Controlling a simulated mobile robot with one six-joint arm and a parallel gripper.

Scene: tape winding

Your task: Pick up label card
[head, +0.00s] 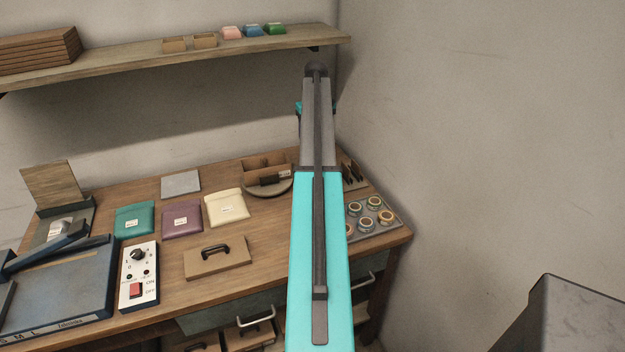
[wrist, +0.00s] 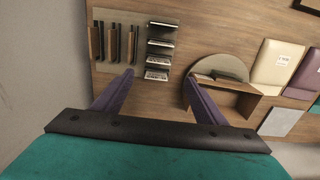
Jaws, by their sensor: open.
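Several white label cards with dark print sit in a dark stepped rack in the wrist view; the nearest label card (wrist: 157,74) is at the rack's lower end. My gripper (wrist: 159,77) is open and empty. Its two purple fingers are spread wide, and the cards appear in the picture between and beyond the tips. I see no contact with a card. In the head view my arm hides most of this part of the bench, and the fingers do not show.
A wooden box (wrist: 228,97) with a round disc (wrist: 220,67) is close to the right finger. Pouches (head: 226,207), a tray of tape rolls (head: 376,231) and a wall shelf (head: 130,52) surround the area.

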